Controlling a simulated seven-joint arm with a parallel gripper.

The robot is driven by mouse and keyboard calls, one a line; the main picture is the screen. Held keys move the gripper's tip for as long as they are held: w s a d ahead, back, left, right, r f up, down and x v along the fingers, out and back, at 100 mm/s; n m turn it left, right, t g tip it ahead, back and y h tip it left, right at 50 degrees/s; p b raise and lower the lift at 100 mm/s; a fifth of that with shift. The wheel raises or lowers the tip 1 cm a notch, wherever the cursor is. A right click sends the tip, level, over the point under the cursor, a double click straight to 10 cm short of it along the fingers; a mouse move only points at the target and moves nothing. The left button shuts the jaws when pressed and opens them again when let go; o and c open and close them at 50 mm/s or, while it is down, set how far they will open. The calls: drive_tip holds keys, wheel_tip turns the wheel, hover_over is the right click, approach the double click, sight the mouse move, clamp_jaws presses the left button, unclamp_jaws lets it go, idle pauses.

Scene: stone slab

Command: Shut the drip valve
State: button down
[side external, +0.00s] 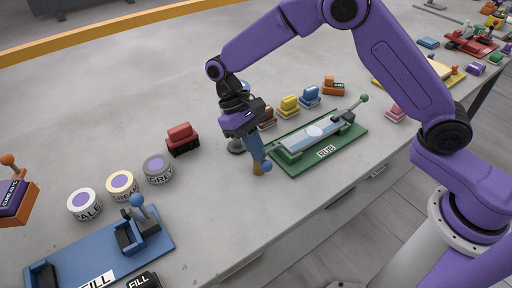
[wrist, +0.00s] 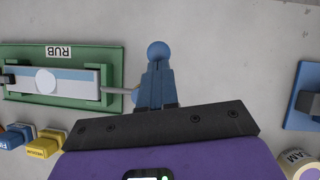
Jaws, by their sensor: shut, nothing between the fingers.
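My gripper (side external: 261,157) is lowered over the slab, left of the green RUB tray in the side view. Its blue fingers are together and empty; they also show in the wrist view (wrist: 158,80). A blue ball knob (side external: 266,167) is right at the fingertips, and it also shows in the wrist view (wrist: 158,49). It looks like the drip valve's handle end, but I cannot tell whether the fingers touch it. A grey round foot (side external: 236,147) shows behind. The rest of the valve is hidden by my gripper, so its setting cannot be told.
The green RUB tray (side external: 357,137) bears a pale block and a green-knobbed lever. Grey (side external: 158,169), cream (side external: 122,186) and pale (side external: 84,205) pots stand left, near the blue FILL fixture (side external: 70,262). Small coloured stamps line the back. Bare slab lies between the gripper and FILL.

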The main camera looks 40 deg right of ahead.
drive_tip(key=shift+s, duration=0.1)
drive_tip(key=shift+s+d+n+t+h, duration=0.1)
drive_tip(key=shift+d+n+t+h, duration=0.2)
drive_tip(key=shift+n, duration=0.45)
drive_tip(key=shift+s+d+n+t+h, duration=0.15)
drive_tip(key=shift+n+h, duration=0.3)
drive_tip(key=shift+n, duration=0.35)
drive_tip(key=shift+s+d+n+t+h, duration=0.1)
drive_tip(key=shift+d+n+h, duration=0.2)
drive_tip(key=shift+n, duration=0.45)
drive_tip(key=shift+a, duration=0.15)
drive_tip(key=shift+w+a, duration=0.1)
drive_tip(key=w+v, duration=0.1)
drive_tip(key=v, duration=0.9)
drive_tip(key=shift+a, duration=0.3)
